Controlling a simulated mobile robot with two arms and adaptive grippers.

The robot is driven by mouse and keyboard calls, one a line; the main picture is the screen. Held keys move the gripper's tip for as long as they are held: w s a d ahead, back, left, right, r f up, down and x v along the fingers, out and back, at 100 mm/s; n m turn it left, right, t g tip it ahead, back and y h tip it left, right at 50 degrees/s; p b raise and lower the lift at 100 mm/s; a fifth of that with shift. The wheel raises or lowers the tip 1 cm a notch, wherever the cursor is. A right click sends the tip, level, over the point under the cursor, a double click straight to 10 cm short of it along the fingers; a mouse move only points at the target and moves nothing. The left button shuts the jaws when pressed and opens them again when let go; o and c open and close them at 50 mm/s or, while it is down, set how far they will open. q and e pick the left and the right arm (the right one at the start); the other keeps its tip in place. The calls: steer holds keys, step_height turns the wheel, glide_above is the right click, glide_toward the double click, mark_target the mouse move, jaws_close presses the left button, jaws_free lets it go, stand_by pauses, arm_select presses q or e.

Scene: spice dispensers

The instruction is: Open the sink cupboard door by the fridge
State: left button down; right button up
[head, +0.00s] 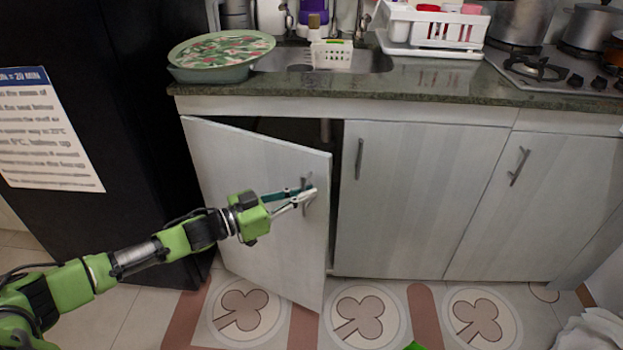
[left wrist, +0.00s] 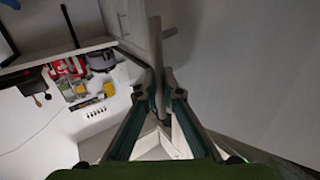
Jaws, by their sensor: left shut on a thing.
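The sink cupboard door (head: 252,200) by the fridge (head: 75,120) is pale and stands partly open, hinged at its left edge. A dark gap (head: 290,128) shows behind its top and right edges. My left gripper (head: 307,193) is shut on the door's metal handle (head: 305,209), near the door's free edge. In the left wrist view the handle (left wrist: 155,50) runs up from between the fingertips (left wrist: 163,88), with the grey door face (left wrist: 240,75) at the right.
Two shut cupboard doors (head: 410,200) (head: 535,205) are to the right. A dark stone counter (head: 430,85) above holds a green patterned basin (head: 215,70) and a dish rack (head: 435,30). The tiled floor (head: 370,315) in front looks mostly clear.

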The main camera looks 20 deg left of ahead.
arm_select(q)
steer(key=s+a+m+g+h, duration=0.1)
steer(key=s+a+m+g, duration=0.1)
steer(key=s+a, duration=0.2)
steer(key=s+a+m+g+h+p, duration=0.1)
steer(key=s+a, duration=0.3)
steer(key=s, duration=0.6)
steer(key=s+a+m+g+h+p, duration=0.1)
steer(key=s+a+m+g+h, duration=0.1)
steer(key=s, duration=0.5)
steer(key=shift+s+a+m+g+h, duration=0.35)
steer(key=shift+a+g+h, duration=0.15)
steer(key=shift+a+g, duration=0.6)
arm_select(e)
step_height(320, 180, down, 9)
steer(key=s, duration=0.1)
steer(key=shift+f+g, duration=0.15)
steer(key=shift+g, duration=0.15)
steer(key=shift+w, duration=0.1)
arm_select(q)
steer(key=c, duration=2.5)
jaws_free()
steer(key=shift+a, duration=0.1)
arm_select(e)
steer(key=shift+w+r, duration=0.1)
steer(key=shift+r, duration=0.1)
arm_select(q)
steer(key=shift+a, duration=0.1)
